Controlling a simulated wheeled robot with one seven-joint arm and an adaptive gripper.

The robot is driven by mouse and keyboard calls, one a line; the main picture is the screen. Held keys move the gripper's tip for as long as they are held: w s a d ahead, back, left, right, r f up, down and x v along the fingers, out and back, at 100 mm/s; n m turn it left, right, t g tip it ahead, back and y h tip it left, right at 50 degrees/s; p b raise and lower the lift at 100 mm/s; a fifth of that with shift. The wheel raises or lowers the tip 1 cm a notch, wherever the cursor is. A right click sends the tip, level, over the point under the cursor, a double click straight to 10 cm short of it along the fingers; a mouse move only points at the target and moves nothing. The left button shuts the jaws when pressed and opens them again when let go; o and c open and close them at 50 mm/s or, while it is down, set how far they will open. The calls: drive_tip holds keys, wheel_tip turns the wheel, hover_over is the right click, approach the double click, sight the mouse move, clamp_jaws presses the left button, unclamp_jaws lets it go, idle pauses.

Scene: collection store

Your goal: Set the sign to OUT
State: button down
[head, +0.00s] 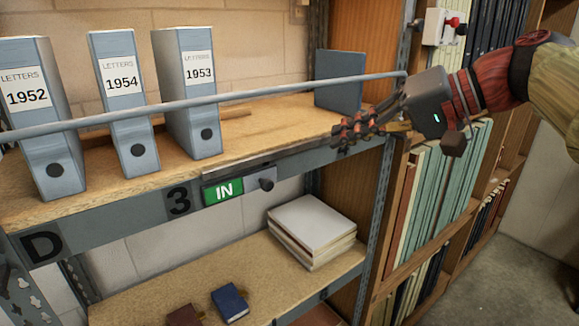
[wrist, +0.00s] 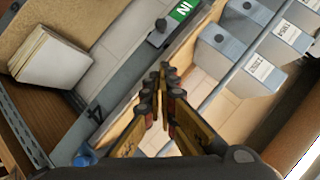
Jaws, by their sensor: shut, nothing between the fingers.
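The sign (head: 222,190) is a green plate reading IN on the front edge of the upper shelf, right of the number 3. A dark knob (head: 267,184) sits at the right end of its slide. The wrist view shows the sign (wrist: 181,10) at the top and the knob (wrist: 160,28) just below it. My gripper (head: 342,132) is shut and empty, to the right of the knob and higher in the head view, near the shelf's right end. In the wrist view its closed fingertips (wrist: 167,72) are apart from the knob.
A grey rail (head: 215,99) runs across the front of the shelf, before binders 1952 (head: 38,115), 1954 (head: 122,85) and 1953 (head: 190,90). A blue board (head: 340,80) stands behind my gripper. Stacked papers (head: 312,230) lie on the lower shelf. An upright post (head: 385,210) is at right.

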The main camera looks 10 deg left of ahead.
drive_tip(key=p, duration=0.2)
approach(270, 173)
drive_tip(key=w+a, duration=0.2)
drive_tip(key=w, duration=0.1)
drive_tip(key=shift+s+a+f+p, duration=0.35)
drive_tip(key=shift+s+a+f, duration=0.4)
drive_tip(key=shift+a+f, duration=0.15)
drive_tip(key=shift+s+a+f, duration=0.1)
drive_tip(key=shift+s+f, duration=0.1)
drive_tip(key=shift+w+a+f, duration=0.1)
drive_tip(key=shift+f, duration=0.15)
drive_tip(key=s+a+b, duration=0.1)
drive_tip(key=s+a, duration=0.1)
drive_tip(key=s, duration=0.1)
drive_tip(key=s+a+b, duration=0.2)
drive_tip(key=s+a, duration=0.1)
drive_tip(key=shift+s+a+b, duration=0.1)
drive_tip(key=shift+s+b, duration=0.05)
drive_tip(key=shift+b, duration=0.15)
drive_tip(key=shift+r, duration=0.1)
